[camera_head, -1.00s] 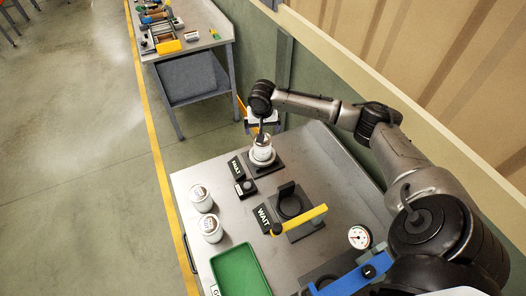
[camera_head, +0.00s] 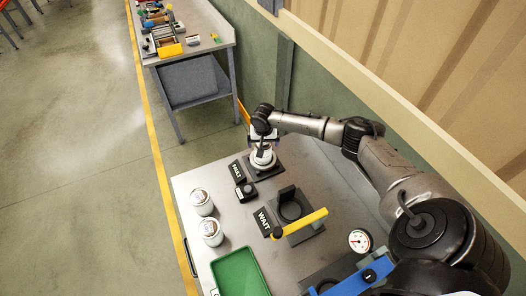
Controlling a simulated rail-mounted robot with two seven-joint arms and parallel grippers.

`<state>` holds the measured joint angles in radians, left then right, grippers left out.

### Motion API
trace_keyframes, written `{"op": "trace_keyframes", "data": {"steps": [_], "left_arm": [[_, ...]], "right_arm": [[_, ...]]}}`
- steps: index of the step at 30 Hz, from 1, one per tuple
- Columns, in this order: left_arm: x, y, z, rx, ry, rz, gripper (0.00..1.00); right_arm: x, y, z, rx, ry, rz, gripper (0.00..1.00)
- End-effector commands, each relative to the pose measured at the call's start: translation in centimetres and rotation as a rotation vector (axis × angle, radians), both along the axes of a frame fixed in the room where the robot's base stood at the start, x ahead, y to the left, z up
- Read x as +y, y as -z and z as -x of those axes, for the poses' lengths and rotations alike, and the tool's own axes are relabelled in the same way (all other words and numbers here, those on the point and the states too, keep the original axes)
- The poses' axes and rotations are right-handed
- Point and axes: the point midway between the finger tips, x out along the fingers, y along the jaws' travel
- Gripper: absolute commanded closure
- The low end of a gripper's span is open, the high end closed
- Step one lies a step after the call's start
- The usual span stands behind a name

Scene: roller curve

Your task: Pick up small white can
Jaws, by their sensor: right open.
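A small white can (camera_head: 262,159) stands on a dark square base at the far end of the metal table. My right gripper (camera_head: 262,146) comes down over this can from above. It is open, with its fingers close about the can's upper part; contact cannot be made out. The gripper partly hides the can. Two more white cans with printed labels, one farther (camera_head: 201,203) and one nearer (camera_head: 211,233), stand upright on the table's left side. My left gripper is not in view.
A black FAULT sign (camera_head: 237,170), a black button box (camera_head: 245,191) and a WAIT sign (camera_head: 263,221) stand mid-table. A yellow bar (camera_head: 305,222) crosses beside a dark round fixture (camera_head: 290,208). A green tray (camera_head: 240,273) and a gauge (camera_head: 359,240) lie nearer.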

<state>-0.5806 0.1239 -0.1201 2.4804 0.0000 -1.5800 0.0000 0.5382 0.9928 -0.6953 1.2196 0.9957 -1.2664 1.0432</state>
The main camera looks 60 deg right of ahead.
Motion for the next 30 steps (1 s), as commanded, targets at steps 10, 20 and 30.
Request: {"op": "trace_keyframes", "data": {"steps": [10, 20, 30], "left_arm": [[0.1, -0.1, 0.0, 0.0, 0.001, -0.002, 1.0], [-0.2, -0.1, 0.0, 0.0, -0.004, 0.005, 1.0], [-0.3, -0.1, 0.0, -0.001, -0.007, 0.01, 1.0]], "right_arm": [[-0.3, 2.8, -0.3, 0.001, -0.001, 0.001, 0.0], [-0.3, 2.8, -0.3, 0.0, -0.001, 0.0, 0.11], [-0.3, 2.8, -0.3, 0.0, -0.001, 0.0, 0.44]]}}
